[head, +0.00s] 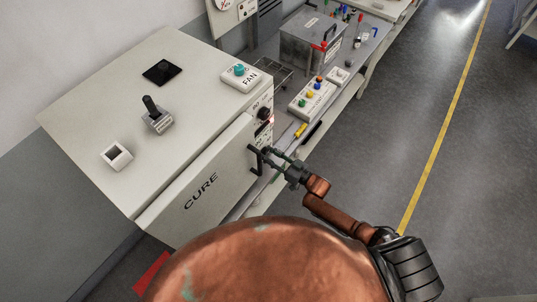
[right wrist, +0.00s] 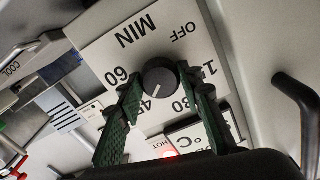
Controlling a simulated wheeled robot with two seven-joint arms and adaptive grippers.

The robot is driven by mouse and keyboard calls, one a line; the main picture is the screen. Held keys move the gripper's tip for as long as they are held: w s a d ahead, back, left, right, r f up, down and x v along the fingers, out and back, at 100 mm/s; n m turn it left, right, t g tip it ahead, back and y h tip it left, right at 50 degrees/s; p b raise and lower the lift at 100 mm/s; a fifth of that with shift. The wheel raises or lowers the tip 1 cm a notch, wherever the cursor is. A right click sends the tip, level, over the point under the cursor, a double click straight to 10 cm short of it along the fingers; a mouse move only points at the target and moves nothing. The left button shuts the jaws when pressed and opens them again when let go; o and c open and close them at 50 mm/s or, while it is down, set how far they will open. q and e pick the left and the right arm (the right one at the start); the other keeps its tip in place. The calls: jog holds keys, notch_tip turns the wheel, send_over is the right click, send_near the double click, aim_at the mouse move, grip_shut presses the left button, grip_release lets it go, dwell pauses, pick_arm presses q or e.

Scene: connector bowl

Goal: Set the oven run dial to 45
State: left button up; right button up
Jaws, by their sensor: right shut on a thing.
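The run dial (right wrist: 160,77) is a dark round knob on a white plate marked OFF, MIN and minute numbers. It shows in the right wrist view, where the printing is upside down. Its pale mark points down and slightly left, roughly toward the 45, which a finger partly hides. My right gripper (right wrist: 165,98) has its green fingers on either side of the knob and is shut on it. In the head view this gripper (head: 267,151) is at the front of the pale CURE oven (head: 195,150), and the dial there is largely hidden. My left gripper is not in view.
The black oven door handle (head: 255,161) stands close beside my right gripper; it also shows in the right wrist view (right wrist: 302,105). Another dark knob (head: 264,113) is higher on the panel. The bench beyond holds a button box (head: 312,96) and tools. The floor at right is clear.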

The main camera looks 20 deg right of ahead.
jog(key=shift+f+m, duration=0.15)
jog(key=shift+m, duration=0.15)
jog(key=o, duration=1.2)
jog(key=shift+c, duration=0.2)
jog(key=shift+s+d, duration=0.2)
jog(key=shift+s, duration=0.05)
jog(key=v, duration=1.1)
jog(key=shift+s, duration=0.2)
jog(key=shift+d, duration=0.15)
